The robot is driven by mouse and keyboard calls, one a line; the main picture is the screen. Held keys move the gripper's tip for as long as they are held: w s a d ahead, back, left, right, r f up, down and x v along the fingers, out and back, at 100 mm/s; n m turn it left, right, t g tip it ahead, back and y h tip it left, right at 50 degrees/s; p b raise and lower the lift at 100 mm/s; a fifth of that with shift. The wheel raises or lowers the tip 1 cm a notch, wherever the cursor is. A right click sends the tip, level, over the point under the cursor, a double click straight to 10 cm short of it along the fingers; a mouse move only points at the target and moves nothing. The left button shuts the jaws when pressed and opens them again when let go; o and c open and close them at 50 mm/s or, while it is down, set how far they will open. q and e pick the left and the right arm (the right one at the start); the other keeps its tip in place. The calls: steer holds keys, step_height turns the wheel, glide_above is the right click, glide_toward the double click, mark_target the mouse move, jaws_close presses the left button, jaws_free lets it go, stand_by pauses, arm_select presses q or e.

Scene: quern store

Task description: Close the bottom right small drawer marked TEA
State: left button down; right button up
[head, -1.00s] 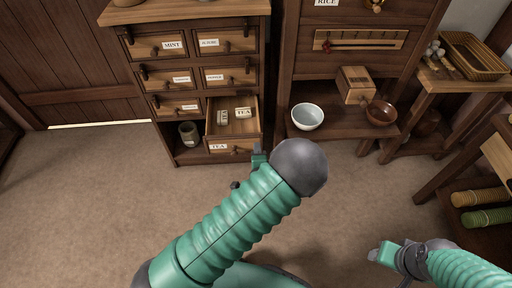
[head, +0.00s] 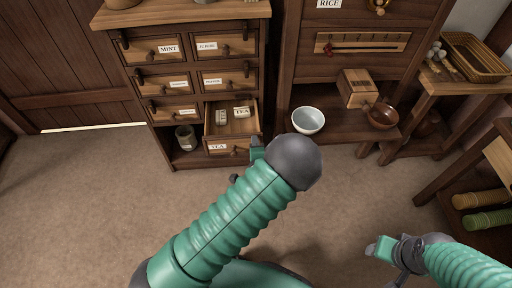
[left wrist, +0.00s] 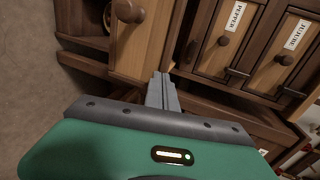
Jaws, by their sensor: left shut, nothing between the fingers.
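The bottom right small drawer marked TEA (head: 228,147) is pulled out from the wooden cabinet (head: 185,60). Its inside shows, with small pale labelled blocks (head: 232,114) in it. My left gripper (head: 257,143) is at the drawer's right front corner, partly hidden behind my own arm. In the left wrist view, its fingers (left wrist: 163,90) are shut and empty, close to the edge of a wooden drawer front (left wrist: 143,45) with a round knob (left wrist: 128,10). I cannot tell whether they touch it. My right gripper (head: 376,250) is low at the right, away from the cabinet; its fingers are unclear.
The other small drawers, such as MINT (head: 152,50), look shut. A cup (head: 186,137) stands in the open space left of the TEA drawer. A pale bowl (head: 307,120), a wooden box (head: 357,88) and a brown bowl (head: 382,115) are on the right-hand shelf. The floor in front is clear.

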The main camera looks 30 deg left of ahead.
arm_select(q)
steer(key=w+a, duration=0.2)
steer(key=w, duration=0.2)
steer(key=w+a, duration=0.3)
steer(key=w, duration=0.1)
steer(key=w+a, duration=0.2)
steer(key=w, duration=0.3)
steer(key=shift+a, duration=0.35)
steer(key=shift+s+f, duration=0.1)
